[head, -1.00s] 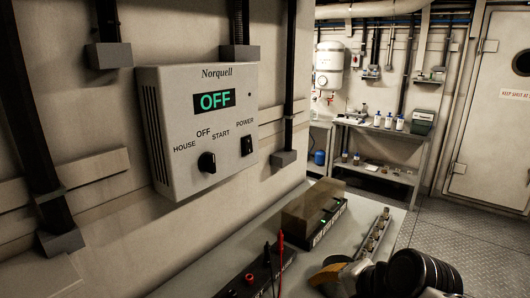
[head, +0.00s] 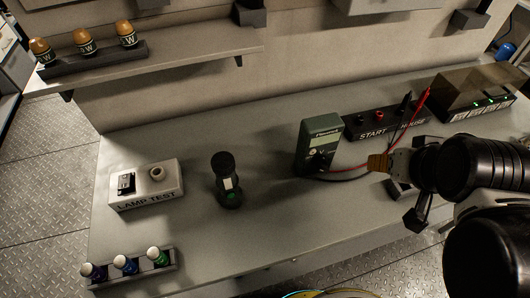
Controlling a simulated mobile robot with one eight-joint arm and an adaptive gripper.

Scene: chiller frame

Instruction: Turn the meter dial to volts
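The meter (head: 320,143) is a dark green handheld box with a pale display, on the bench in the middle right of the head view. Its dark dial (head: 318,161) is on the lower front face, with a small V mark near it. The dial's exact setting is too small to read. A red lead and a black lead run from the meter's base to the right. My gripper (head: 392,180) is to the right of the meter, apart from it. A tan tip points toward the meter. I cannot tell how far its fingers are apart.
Behind the meter is a START/HOUSE terminal block (head: 375,122), with a transparent-covered box (head: 480,96) farther right. A dark cylinder (head: 227,180) and a lamp test box (head: 147,186) stand left. The bench between cylinder and meter is clear.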

